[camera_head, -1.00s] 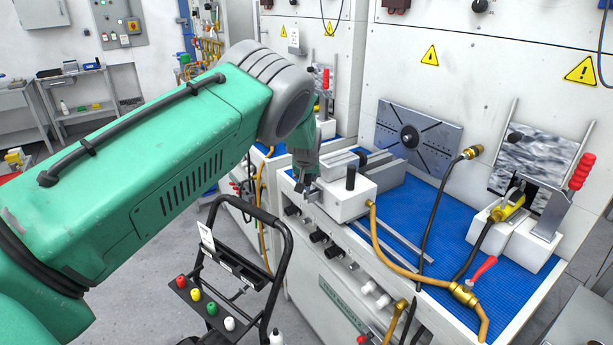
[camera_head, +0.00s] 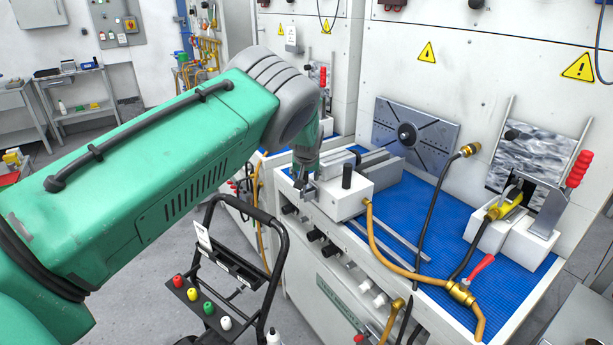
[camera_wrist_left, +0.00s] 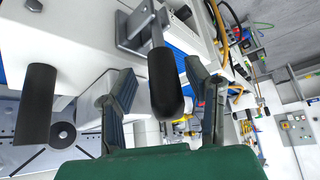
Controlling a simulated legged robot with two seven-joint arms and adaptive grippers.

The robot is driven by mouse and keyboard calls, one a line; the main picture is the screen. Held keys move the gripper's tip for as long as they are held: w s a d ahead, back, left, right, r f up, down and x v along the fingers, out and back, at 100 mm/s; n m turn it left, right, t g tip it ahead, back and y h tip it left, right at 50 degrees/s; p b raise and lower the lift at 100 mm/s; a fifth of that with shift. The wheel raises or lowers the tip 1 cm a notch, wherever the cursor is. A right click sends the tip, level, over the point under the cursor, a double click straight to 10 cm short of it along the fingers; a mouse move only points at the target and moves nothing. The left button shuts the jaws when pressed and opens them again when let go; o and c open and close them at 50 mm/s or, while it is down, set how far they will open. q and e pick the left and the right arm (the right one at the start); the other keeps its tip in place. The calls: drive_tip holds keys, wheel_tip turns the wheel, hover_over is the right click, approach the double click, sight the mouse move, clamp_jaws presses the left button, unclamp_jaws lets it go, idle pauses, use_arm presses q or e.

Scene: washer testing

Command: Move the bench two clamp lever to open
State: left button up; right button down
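My left gripper (camera_head: 304,188) points down at the front left end of the blue-topped bench, beside a white block (camera_head: 343,201) with a black upright knob (camera_head: 347,176). In the left wrist view my left gripper (camera_wrist_left: 162,98) is open. Its two dark fingers stand apart on either side of a black-handled lever (camera_wrist_left: 165,82) on a metal bracket. I cannot tell whether either finger touches the handle. In the head view the gripper hides this lever. A black cylinder (camera_wrist_left: 37,100) stands left of the fingers in the wrist view. My right gripper is not in view.
A red-handled clamp (camera_head: 579,170) stands at the bench's right end, near a brass fitting and hoses (camera_head: 400,262). Another red-handled lever (camera_head: 323,78) shows on the bench behind. A black trolley (camera_head: 235,265) with coloured caps stands in front. Blue bench top (camera_head: 430,215) is partly clear.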

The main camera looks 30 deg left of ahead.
use_arm(q)
drive_tip(key=shift+s+r, duration=0.1)
drive_tip(key=shift+r, duration=0.05)
drive_tip(key=shift+s+d+r, duration=0.1)
drive_tip(key=shift+r, duration=0.2)
drive_tip(key=v, duration=1)
drive_tip(key=shift+s+d+r, duration=0.15)
drive_tip(key=shift+d+r, duration=0.1)
drive_tip(key=shift+r, duration=0.05)
drive_tip(key=shift+a, duration=0.1)
